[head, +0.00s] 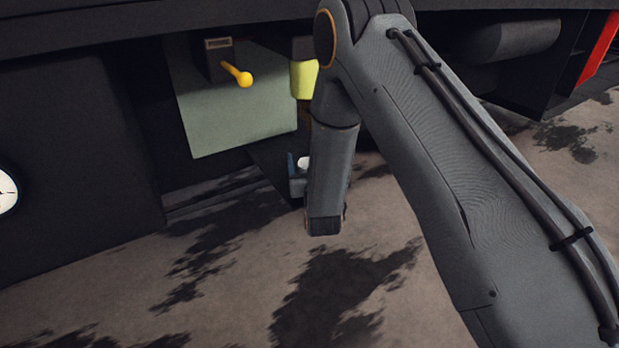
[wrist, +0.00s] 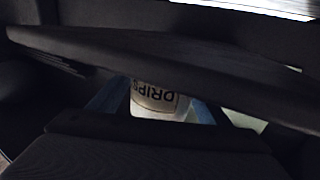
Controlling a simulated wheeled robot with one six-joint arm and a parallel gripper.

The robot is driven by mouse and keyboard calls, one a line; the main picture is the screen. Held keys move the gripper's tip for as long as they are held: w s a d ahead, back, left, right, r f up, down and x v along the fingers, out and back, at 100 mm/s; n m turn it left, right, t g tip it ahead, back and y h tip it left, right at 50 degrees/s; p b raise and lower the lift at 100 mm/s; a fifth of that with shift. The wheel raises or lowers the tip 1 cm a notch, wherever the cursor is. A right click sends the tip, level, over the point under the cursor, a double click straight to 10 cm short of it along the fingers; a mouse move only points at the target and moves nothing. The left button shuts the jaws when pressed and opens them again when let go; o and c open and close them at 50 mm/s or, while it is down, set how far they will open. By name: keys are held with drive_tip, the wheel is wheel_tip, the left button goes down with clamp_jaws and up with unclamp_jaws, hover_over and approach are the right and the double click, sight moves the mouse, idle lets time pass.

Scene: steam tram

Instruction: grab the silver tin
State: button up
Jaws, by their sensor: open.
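In the head view a small pale top (head: 303,162), likely the same tin, shows in a blue-grey holder (head: 297,186) just left of my forearm. My gripper (wrist: 160,97) is open, its dark jaws above and below the tin in the wrist view. The tin shows in the gap between them, and I cannot tell whether they touch it. The jaws are hidden in the head view.
A dark overhang (head: 150,20) runs above. A white dial (head: 6,190) is at the far left. The shadowed ground (head: 230,290) in front is clear.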

drive_tip(key=shift+c, duration=0.4)
drive_tip(key=c, duration=1.2)
drive_tip(key=shift+r, duration=0.15)
